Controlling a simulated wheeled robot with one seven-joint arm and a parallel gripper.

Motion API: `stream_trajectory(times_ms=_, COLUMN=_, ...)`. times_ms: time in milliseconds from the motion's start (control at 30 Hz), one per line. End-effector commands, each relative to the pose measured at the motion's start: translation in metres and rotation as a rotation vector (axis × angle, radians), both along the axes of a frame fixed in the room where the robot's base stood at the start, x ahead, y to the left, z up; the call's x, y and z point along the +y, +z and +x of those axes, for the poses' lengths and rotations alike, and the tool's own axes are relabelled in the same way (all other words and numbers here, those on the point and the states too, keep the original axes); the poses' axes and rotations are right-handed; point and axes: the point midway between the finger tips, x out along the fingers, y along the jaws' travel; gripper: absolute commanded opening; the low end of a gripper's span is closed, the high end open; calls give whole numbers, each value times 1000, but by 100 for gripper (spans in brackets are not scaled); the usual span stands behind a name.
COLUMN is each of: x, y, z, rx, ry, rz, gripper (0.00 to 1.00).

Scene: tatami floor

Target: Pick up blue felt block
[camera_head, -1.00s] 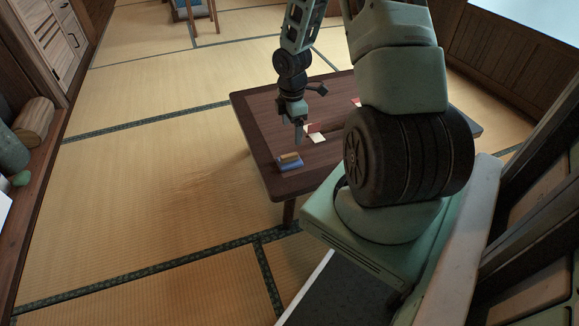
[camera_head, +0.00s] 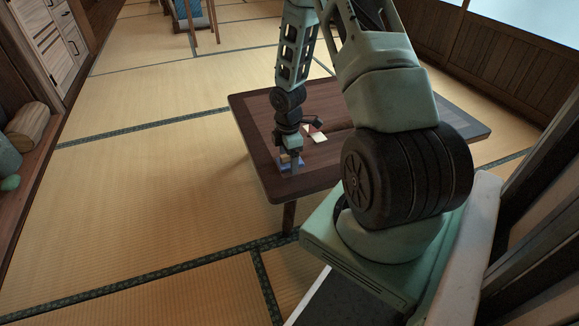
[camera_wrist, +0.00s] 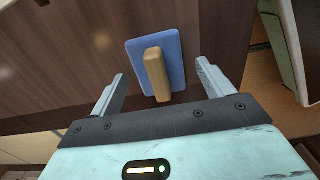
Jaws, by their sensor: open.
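The blue felt block (camera_wrist: 174,55) is a flat blue slab with a tan wooden bar (camera_wrist: 156,73) along its middle. In the wrist view it lies on the dark wooden table (camera_wrist: 60,70), ahead of and between my open fingers. My gripper (camera_wrist: 160,85) is open and empty, with one finger on each side of the block and neither seen touching it. In the head view my gripper (camera_head: 290,163) points down over the block near the table's left front edge. The block is mostly hidden there, with a bit of blue (camera_head: 285,158) showing.
The table's near edge is close to the block. Open tatami floor (camera_head: 150,190) lies left of the table. A log-shaped thing (camera_head: 27,120) sits at the far left.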

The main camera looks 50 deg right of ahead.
Motion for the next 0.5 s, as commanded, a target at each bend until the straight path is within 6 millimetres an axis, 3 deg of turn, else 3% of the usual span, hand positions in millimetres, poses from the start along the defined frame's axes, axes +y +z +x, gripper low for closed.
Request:
stream_trajectory(times_ms=200, x=0, y=0, z=0, rx=-1, ry=0, rz=-1, gripper=80)
stream_trajectory(times_ms=367, x=0, y=0, z=0, rx=-1, ry=0, rz=-1, gripper=36)
stream_trajectory(times_ms=500, x=0, y=0, z=0, rx=-1, ry=0, rz=-1, gripper=28)
